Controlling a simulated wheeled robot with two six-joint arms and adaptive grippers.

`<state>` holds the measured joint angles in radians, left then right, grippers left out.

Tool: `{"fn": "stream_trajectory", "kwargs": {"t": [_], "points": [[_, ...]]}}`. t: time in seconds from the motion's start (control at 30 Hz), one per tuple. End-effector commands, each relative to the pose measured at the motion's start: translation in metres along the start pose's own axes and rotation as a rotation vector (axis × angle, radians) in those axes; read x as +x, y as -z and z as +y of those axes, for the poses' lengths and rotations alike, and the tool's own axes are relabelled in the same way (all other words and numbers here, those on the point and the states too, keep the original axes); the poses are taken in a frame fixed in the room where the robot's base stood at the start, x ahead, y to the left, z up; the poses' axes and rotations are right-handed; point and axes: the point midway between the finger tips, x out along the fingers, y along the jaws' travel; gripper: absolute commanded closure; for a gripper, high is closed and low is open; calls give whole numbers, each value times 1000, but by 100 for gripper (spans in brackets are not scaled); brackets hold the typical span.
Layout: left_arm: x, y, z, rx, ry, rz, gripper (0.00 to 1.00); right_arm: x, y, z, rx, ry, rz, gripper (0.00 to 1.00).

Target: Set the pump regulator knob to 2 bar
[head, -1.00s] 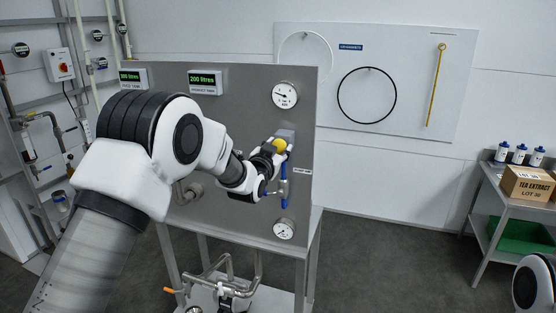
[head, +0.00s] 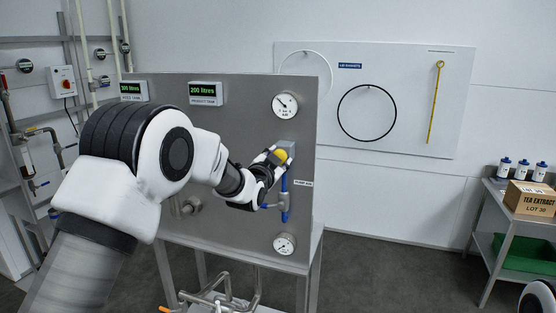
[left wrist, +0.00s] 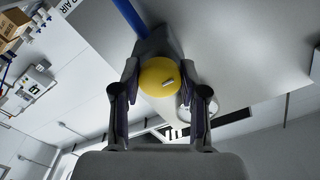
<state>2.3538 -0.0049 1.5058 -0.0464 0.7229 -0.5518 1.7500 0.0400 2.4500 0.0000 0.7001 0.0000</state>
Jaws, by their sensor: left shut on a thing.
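The yellow regulator knob (head: 281,156) sits on a grey block on the right part of the steel panel (head: 240,130). My left gripper (head: 274,159) is shut on it. In the left wrist view the round yellow knob (left wrist: 158,76), with a small pale mark on its face, sits between the two fingers of the gripper (left wrist: 159,84). A round white gauge (head: 286,105) is above the knob; its needle points to the upper left, and its numbers are too small to read.
A blue pipe with a valve (head: 284,200) runs down below the knob to a second gauge (head: 285,244). Two green displays (head: 206,91) top the panel. A side table at right holds a carton (head: 530,198) and several bottles. Open floor lies between.

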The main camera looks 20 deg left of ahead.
Motion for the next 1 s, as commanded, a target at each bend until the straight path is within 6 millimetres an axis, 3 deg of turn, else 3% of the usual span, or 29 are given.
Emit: {"fn": "stream_trajectory", "kwargs": {"t": [0.03, 0.07, 0.1, 0.4, 0.53, 0.9, 1.0], "points": [[0, 0, 0, 0, 0, 0, 92, 0, 0, 0, 0, 0, 0, 100], [0, 0, 0, 0, 0, 0, 46, 0, 0, 0, 0, 0, 0, 100], [0, 0, 0, 0, 0, 0, 32, 0, 0, 0, 0, 0, 0, 100], [0, 0, 0, -1, 0, 0, 32, 0, 0, 0, 0, 0, 0, 100], [-10, 0, 0, -1, 0, 0, 32, 0, 0, 0, 0, 0, 0, 100], [-97, 0, 0, -1, 0, -1, 32, 0, 0, 0, 0, 0, 0, 100], [-112, 0, 0, -1, 0, -1, 32, 0, 0, 0, 0, 0, 0, 100]]}}
